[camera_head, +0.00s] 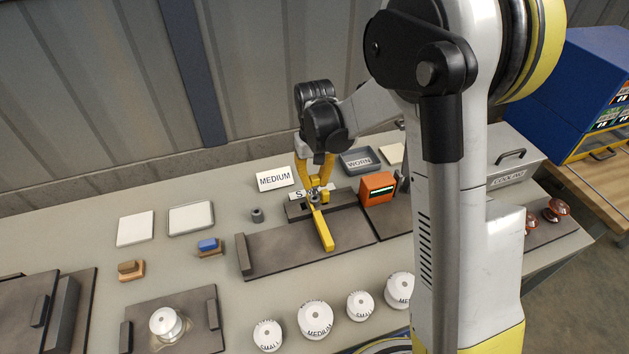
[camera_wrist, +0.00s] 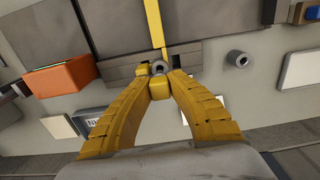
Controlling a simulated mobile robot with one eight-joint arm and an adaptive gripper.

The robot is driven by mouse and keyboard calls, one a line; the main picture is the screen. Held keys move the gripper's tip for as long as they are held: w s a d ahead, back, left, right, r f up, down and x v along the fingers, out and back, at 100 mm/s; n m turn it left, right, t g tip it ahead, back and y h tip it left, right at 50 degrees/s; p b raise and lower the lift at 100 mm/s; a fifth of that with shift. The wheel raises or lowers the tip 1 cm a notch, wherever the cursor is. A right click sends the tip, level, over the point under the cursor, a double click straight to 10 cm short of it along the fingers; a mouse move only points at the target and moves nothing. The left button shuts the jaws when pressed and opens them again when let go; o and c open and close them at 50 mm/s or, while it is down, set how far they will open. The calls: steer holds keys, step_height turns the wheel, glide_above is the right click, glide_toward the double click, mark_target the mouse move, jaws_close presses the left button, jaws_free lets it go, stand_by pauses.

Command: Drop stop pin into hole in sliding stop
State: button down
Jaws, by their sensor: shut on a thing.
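My gripper (camera_head: 314,188) points down over the dark rail fixture (camera_head: 348,198) at the back of the work plate. Its yellow fingers are closed at the tips on a small grey round piece, which I take to be the stop pin (camera_wrist: 160,68). Yellow blocks sit beside and between the fingertips, and a long yellow bar (camera_head: 322,230) runs from there across the plate (camera_head: 285,250). It also shows in the wrist view (camera_wrist: 153,25). I cannot make out which part is the sliding stop. The fingers hide its hole, and I cannot tell whether the pin is above or inside it.
An orange box with a display (camera_head: 377,188) stands close right of the fixture. A grey hollow cylinder (camera_head: 257,215) stands to the left. Several white labelled discs (camera_head: 315,318) line the front.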

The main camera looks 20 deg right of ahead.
mark_target(315, 187)
steer(key=shift+f+b, duration=1.3)
steer(key=shift+f, duration=0.1)
stand_by(0.3)
steer(key=shift+s+f+b, duration=0.4)
steer(key=shift+f+b, duration=0.1)
steer(key=shift+b, duration=0.05)
steer(key=shift+r, duration=0.1)
steer(key=shift+r+p, duration=0.35)
steer(key=shift+w+r+p, duration=0.45)
steer(key=shift+r+p, duration=0.15)
steer(key=shift+r, duration=0.15)
steer(key=shift+s+g, duration=0.2)
steer(key=shift+g, duration=0.1)
steer(key=shift+w+b, duration=0.1)
steer(key=shift+b, duration=0.2)
stand_by(1.0)
steer(key=shift+s+f+b, duration=0.2)
steer(key=shift+f+b, duration=0.15)
steer(key=shift+f, duration=0.05)
